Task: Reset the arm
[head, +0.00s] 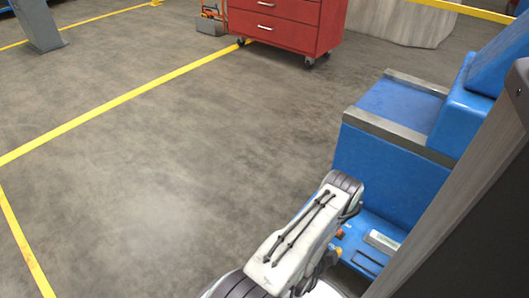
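Part of my arm shows at the bottom of the head view, a light grey link with dark ribbed joints and two dark cables along its top. The arm is bent and stays low in the picture, in front of a blue stand. My gripper is not visible, so what its fingers do is hidden. No task object shows in any hold.
The blue stand (388,165) with grey metal rails is close at the right, behind my arm. A red drawer cabinet (283,22) on casters stands at the back. Yellow lines (120,100) mark the concrete floor, which is clear at left and centre.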

